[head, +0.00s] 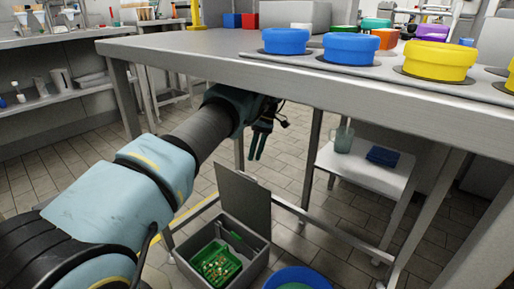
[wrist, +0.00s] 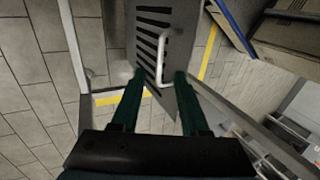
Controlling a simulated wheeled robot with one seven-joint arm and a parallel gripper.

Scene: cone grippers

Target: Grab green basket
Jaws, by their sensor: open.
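The green basket (head: 216,266) sits inside an open grey metal box (head: 186,259) on the floor in the head view. Small yellowish pieces lie in the basket, and a bar-like dark green part rises at its back. The box's lid (head: 243,203) stands upright at its rear. My gripper (head: 260,143) is open and empty, under the table edge, above and behind the box and apart from the basket. In the wrist view, my gripper's two green fingers (wrist: 158,88) are spread. Beyond them is a grey slotted panel with a white handle (wrist: 163,58). The basket is not visible there.
A metal table (head: 200,45) with blue and yellow round containers is above my forearm. Its legs stand around the box. A blue round container (head: 296,279) is right of the box. A low white shelf (head: 365,170) stands further right. Tiled floor is open at left.

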